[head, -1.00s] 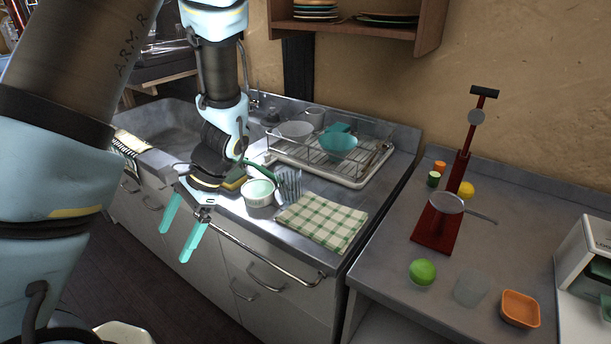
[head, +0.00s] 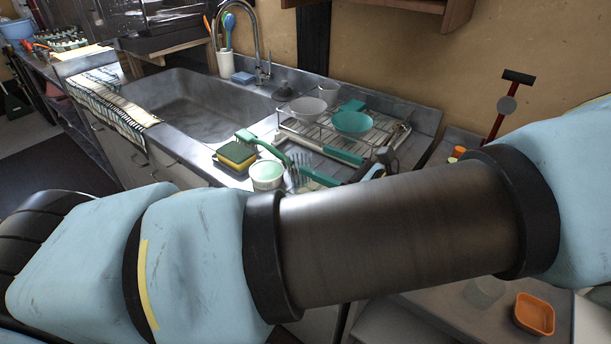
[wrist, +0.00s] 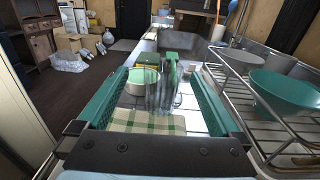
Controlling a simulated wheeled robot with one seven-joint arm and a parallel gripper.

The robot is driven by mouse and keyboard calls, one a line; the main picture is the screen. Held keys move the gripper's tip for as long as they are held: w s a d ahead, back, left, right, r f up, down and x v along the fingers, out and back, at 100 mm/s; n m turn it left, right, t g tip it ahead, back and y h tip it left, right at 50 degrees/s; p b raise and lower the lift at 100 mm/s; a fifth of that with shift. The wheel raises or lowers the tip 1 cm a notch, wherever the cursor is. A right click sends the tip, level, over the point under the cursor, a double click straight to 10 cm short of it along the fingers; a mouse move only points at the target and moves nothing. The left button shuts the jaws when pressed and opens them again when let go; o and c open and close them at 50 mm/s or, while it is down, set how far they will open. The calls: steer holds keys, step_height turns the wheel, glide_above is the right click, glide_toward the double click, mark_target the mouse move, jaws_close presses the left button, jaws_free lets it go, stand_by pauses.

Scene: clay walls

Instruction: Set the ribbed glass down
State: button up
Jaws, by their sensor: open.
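The ribbed glass (head: 298,178) is clear and stands upright on the steel counter, beside a small white dish with a pale green inside (head: 266,174). My gripper (head: 301,155) is open, reaching in from the right with its teal fingers spread. In the wrist view the ribbed glass (wrist: 160,96) shows in the gap between the two fingers, with space on both sides. I cannot tell how deep between them it sits. My arm hides part of the counter in the head view.
A green checked cloth (wrist: 146,122) lies under my gripper. The sink (head: 200,108) is further left.

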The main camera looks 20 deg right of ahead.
mark_target(290, 154)
steer(key=f+b, duration=0.2)
steer(key=f, duration=0.1)
steer(key=shift+s+d, duration=0.2)
steer(key=shift+d, duration=0.2)
steer(key=p+x, duration=0.1)
steer(key=x, duration=0.2)
steer(key=p+x, duration=0.1)
steer(key=x, duration=0.2)
steer(key=p+x, duration=0.2)
steer(key=x, duration=0.2)
steer(key=shift+r, duration=0.4)
steer(key=shift+w+a+f, duration=0.15)
steer(key=shift+w, duration=0.15)
steer(key=c, duration=1.6)
